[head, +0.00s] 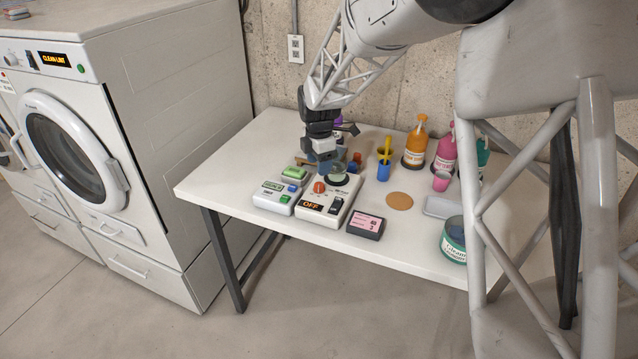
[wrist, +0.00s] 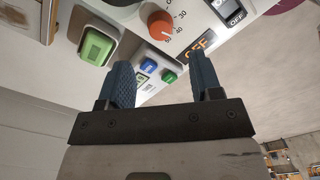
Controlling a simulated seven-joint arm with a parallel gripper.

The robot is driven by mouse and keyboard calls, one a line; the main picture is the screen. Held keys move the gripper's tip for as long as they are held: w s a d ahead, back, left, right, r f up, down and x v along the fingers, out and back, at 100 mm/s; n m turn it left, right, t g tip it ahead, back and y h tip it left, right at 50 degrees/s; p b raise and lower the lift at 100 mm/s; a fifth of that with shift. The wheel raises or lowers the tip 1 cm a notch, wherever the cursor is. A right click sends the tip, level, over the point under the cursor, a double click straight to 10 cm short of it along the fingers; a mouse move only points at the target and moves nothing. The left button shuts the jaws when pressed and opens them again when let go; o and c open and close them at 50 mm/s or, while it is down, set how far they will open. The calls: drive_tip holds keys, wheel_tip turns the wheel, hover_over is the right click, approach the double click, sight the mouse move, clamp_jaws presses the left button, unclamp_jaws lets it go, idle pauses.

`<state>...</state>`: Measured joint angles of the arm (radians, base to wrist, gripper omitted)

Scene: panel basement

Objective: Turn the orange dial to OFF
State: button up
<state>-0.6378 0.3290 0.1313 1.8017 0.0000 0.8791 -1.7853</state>
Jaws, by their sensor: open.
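The orange dial (head: 319,187) sits on a white device (head: 320,217) near the table's front left. The dial also shows in the wrist view (wrist: 161,25), at the top between and beyond my fingertips, with 30 and 40 printed beside it. I cannot tell where its pointer stands. The device's small display (head: 312,206) reads OFF in orange. A dark switch (head: 336,204) is beside it, labelled OFF in the wrist view. My gripper (head: 326,163) is above and behind the dial. In the wrist view its blue fingers (wrist: 163,66) are apart and empty, not around the dial.
A box with a green button (head: 273,197) stands left of the device, and a green-topped block (head: 294,174) behind it. A pink-screened box (head: 366,223) stands right. The front left table corner is clear.

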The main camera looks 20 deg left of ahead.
sight(319, 184)
drive_tip(key=shift+f, duration=3.85)
drive_tip(key=c, duration=0.9)
drive_tip(key=n, duration=1)
drive_tip(key=shift+r+n, duration=0.1)
drive_tip(key=shift+n, duration=0.2)
